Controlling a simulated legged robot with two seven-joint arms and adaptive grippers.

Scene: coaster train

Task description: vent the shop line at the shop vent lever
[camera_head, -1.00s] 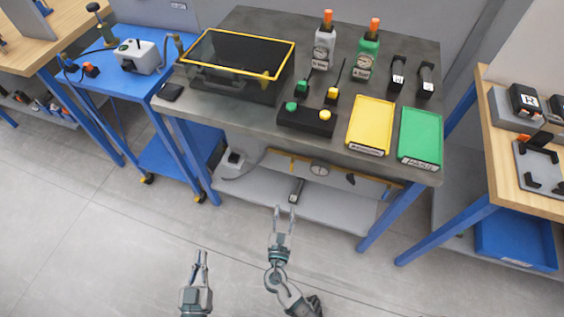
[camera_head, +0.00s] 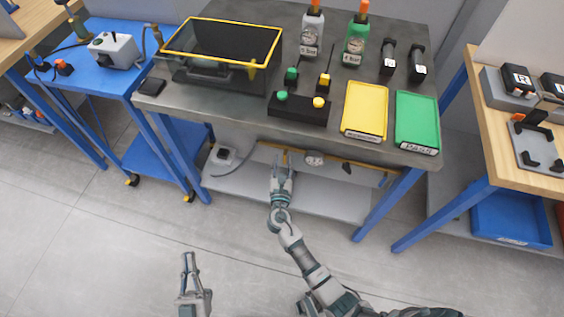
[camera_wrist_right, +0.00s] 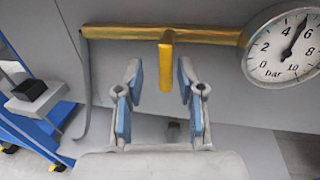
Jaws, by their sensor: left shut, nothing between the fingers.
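The vent lever (camera_wrist_right: 166,62) is a short yellow handle hanging down from a yellow pipe (camera_wrist_right: 205,36) in the right wrist view. My right gripper (camera_wrist_right: 159,76) is open, with its two blue-padded fingers on either side of the lever's lower end. I see no clear contact. A round bar gauge (camera_wrist_right: 291,47) is on the pipe's right, its needle pointing up and slightly right. In the head view my right gripper (camera_head: 283,165) reaches under the table's front edge and hides the lever. My left gripper (camera_head: 189,267) is shut and empty over the floor.
The dark table (camera_head: 225,105) above carries a yellow-rimmed case (camera_head: 225,75), a yellow tray (camera_head: 365,110), a green tray (camera_head: 416,122) and two gauge bottles. A grey lower shelf (camera_head: 330,200) lies below the pipe. A blue cart (camera_head: 110,78) stands left. Floor in front is clear.

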